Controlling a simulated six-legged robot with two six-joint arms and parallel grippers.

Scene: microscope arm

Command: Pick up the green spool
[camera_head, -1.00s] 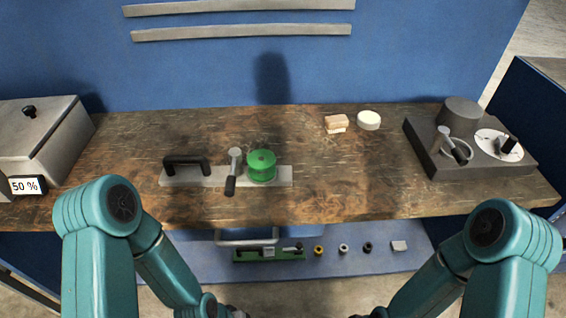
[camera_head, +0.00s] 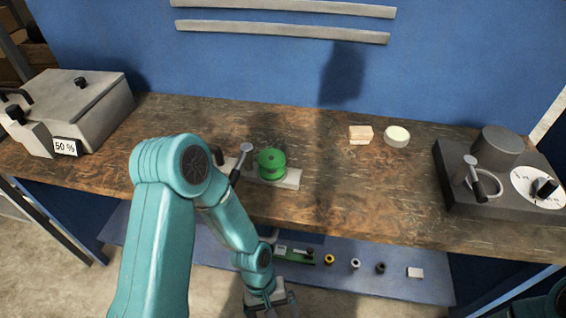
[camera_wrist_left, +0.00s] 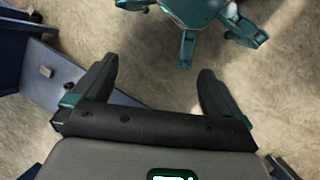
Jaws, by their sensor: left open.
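The green spool (camera_head: 271,164) stands upright on a light flat plate (camera_head: 290,179) on the wooden bench, left of the middle in the head view. A lever with a dark grip (camera_head: 236,172) stands just left of it. My left gripper (camera_head: 283,304) is low at the bottom of the head view, in front of and below the bench, well apart from the spool. My right gripper is not in view; only a bit of my right arm shows at the lower right corner.
A grey box with a "50 %" label (camera_head: 92,105) stands at the left. A wooden block (camera_head: 361,134) and a pale round disc (camera_head: 397,136) lie right of the spool. A dark device (camera_head: 463,200) is at far right. A lower shelf (camera_head: 420,288) holds small parts.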

